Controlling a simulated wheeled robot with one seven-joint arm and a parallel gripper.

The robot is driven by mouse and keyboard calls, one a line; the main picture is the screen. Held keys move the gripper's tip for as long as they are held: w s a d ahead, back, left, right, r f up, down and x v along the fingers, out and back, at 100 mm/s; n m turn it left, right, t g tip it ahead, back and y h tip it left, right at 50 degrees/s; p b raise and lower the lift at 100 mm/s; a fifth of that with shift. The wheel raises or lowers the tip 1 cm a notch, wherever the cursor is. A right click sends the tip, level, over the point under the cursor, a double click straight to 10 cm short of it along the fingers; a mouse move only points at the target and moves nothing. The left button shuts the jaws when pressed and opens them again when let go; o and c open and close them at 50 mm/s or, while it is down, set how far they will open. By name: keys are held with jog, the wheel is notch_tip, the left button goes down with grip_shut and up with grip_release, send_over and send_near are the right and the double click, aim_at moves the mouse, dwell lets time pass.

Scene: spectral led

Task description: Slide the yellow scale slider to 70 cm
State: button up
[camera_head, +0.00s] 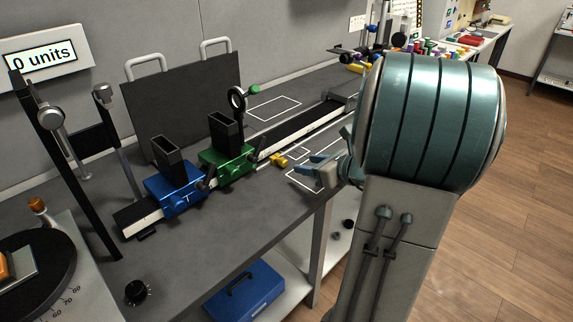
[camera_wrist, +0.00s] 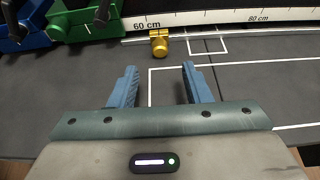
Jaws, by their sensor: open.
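The yellow slider (camera_wrist: 158,42) sits on the front edge of the white scale (camera_wrist: 205,18), a little right of the "60 cm" mark in the wrist view. It also shows in the head view (camera_head: 279,160), right of the green carriage. The "80 cm" mark is further right on the scale. My gripper (camera_wrist: 158,72) is open and empty, its two blue fingers apart and pointing toward the scale. The fingers are in front of the slider and do not touch it. In the head view my gripper (camera_head: 318,168) is over the table, right of the slider, partly hidden by my arm.
A green carriage (camera_head: 226,160) and a blue carriage (camera_head: 175,190) stand on the rail, left of the slider. White outlined rectangles (camera_head: 274,108) mark the table. The table in front of the scale is clear. A display (camera_head: 43,57) reads "0 units".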

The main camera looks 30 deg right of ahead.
aim_at(286, 161)
jog(key=b+x, duration=0.1)
jog(key=x, duration=0.7)
jog(key=shift+w+a+f, duration=0.15)
jog(key=shift+w+f, duration=0.05)
jog(key=shift+w, duration=0.1)
grip_shut()
